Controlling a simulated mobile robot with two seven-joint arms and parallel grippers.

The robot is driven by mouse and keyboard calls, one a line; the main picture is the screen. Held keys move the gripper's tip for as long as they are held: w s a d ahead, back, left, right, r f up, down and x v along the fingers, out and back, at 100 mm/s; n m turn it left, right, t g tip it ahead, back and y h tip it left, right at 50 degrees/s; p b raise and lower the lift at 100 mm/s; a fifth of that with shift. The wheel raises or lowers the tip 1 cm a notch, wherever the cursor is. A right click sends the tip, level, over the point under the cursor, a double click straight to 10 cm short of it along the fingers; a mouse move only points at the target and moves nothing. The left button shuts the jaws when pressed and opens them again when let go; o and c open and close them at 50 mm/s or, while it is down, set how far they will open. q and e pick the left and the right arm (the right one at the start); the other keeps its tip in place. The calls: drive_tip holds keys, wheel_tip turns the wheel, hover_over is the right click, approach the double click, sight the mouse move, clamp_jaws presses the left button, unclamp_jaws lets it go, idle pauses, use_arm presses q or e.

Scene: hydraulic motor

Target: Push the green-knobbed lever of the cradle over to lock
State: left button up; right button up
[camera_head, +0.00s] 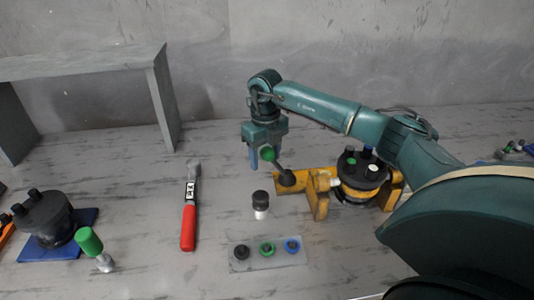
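The green knob (268,154) tops a short dark lever (279,166) that leans up and left from a dark pivot on the yellow cradle (320,196). The cradle holds a dark round motor (361,175) with several ports on top. My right gripper (268,158) points down at the lever's knob. Its fingers look apart, and the knob shows between or just in front of them; I cannot tell whether they touch it. My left gripper is out of view.
A red-handled tool (189,215) lies left of centre. A black-capped fitting (261,204) stands before the cradle. A clear plate (268,260) bears three rings. At left are another dark motor (45,216), a green-capped fitting (89,243) and a grey shelf (158,95).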

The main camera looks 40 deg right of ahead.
idle(0.3)
drive_tip(key=shift+d+r, duration=0.1)
drive_tip(key=shift+r, duration=0.15)
drive_tip(key=shift+r+p, duration=2.55)
drive_tip(key=shift+r, duration=0.35)
drive_tip(key=shift+f, duration=0.1)
